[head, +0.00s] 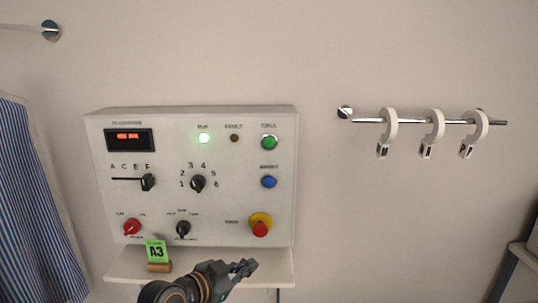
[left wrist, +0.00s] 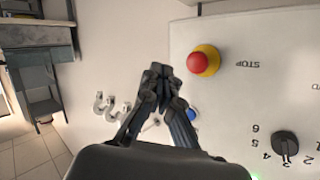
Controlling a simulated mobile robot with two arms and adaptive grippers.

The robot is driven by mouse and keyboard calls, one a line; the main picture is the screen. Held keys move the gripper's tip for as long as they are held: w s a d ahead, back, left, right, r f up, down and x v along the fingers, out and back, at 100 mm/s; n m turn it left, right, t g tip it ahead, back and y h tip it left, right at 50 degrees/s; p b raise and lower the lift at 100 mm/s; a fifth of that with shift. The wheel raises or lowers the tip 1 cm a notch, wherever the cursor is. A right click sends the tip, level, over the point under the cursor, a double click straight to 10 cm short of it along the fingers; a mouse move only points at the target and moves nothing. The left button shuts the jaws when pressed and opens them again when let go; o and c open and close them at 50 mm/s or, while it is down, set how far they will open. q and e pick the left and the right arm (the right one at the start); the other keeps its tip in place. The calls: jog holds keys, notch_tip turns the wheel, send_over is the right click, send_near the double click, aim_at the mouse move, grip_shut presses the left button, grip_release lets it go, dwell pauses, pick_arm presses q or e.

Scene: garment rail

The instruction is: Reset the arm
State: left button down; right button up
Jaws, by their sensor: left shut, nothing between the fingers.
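My left gripper (head: 243,268) is in the lower middle of the head view, in front of the small shelf under the control panel. In the left wrist view its fingertips (left wrist: 158,72) meet, and nothing is between them. It is apart from the red stop button (head: 260,228), which sits on a yellow base and also shows in the left wrist view (left wrist: 197,63). The white control panel (head: 225,160) is on the wall with a lit green lamp. My right gripper is in neither view.
A shelf (head: 278,265) under the panel holds a green A3 card (head: 156,251) in a wooden block. A rail (head: 405,121) with three white hangers or rings is on the wall at right. Striped cloth (head: 38,210) hangs at far left. The wall between panel and rail is clear.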

pick_arm(q)
jog(key=s+a+f+n+g+y, duration=0.2)
jog(key=s+a+f, duration=0.1)
jog(key=s+f, duration=0.4)
jog(key=s+a+f+n+g+y, duration=0.1)
jog(key=s+a+f+n+y, duration=0.15)
jog(key=s+f, duration=0.5)
jog(key=s+a+f+n+g+y, duration=0.1)
jog(key=s+a+f+n+g, duration=0.15)
jog(key=s, duration=0.45)
jog(key=s+a+f+n+g+y, duration=0.1)
jog(key=s+a+f+y, duration=0.1)
jog(key=s+a, duration=0.35)
jog(key=s+a+f+n+g+y, duration=0.1)
jog(key=s+a+f+n, duration=0.15)
jog(key=s, duration=0.55)
notch_tip(320, 180, down, 26)
jog(key=s+m+g, duration=0.1)
jog(key=s+a+f+g, duration=0.1)
jog(key=s+a+f, duration=0.1)
jog(key=s+f, duration=1.4)
jog(key=shift+s+a, duration=0.15)
jog(key=shift+s, duration=0.35)
jog(key=shift+m+g+y, duration=0.25)
jog(key=shift+a, duration=0.1)
dwell(0.4)
